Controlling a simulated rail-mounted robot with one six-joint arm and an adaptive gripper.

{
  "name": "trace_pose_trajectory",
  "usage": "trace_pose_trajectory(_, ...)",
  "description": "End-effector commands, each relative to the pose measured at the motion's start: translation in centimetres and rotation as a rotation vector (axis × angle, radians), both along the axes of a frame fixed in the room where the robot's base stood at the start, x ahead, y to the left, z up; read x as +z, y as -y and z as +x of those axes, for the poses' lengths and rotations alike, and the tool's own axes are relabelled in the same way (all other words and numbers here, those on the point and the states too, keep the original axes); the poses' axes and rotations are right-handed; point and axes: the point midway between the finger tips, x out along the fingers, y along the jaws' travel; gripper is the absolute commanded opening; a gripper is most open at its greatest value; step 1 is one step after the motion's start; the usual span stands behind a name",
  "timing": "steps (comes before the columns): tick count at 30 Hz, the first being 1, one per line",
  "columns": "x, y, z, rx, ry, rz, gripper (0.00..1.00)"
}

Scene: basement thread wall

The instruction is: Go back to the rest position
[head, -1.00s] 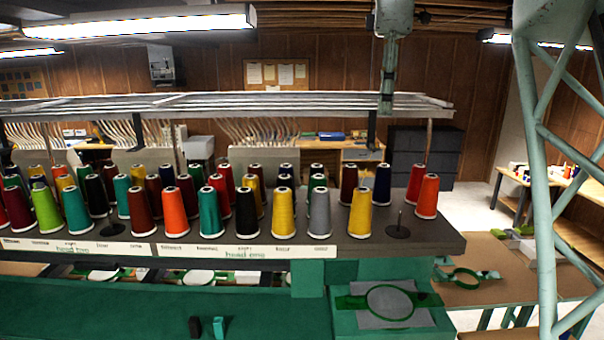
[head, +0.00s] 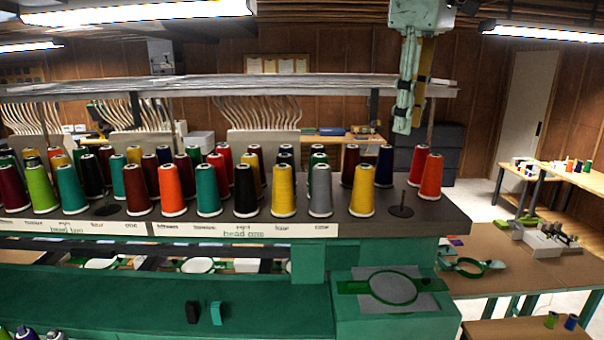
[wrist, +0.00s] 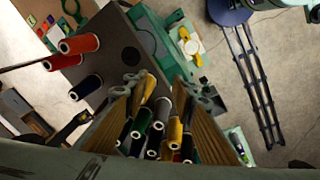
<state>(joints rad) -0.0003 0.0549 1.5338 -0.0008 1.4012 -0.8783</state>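My gripper (wrist: 170,88) shows in the wrist view, its two grey fingertips apart with nothing between them. Several thread cones, among them a yellow cone (wrist: 175,130), show below and behind the fingers, apart from them as far as I can tell. In the head view my pale green arm hangs from the top, right of centre, over the far side of the thread rack (head: 455,215). I cannot make out the fingertips there.
A hoop (head: 393,287) lies on the green machine. Brown table (head: 500,262) at right; open floor beyond.

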Motion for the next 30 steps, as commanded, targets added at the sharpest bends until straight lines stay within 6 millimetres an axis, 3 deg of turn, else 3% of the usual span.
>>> trace_pose_trajectory(20, -9.1, 0.0, -12.7, -0.298, 0.065, 0.055, 0.24)
trace_pose_trajectory(30, -14.8, 0.0, -19.1, -0.446, 0.097, 0.091, 0.24)
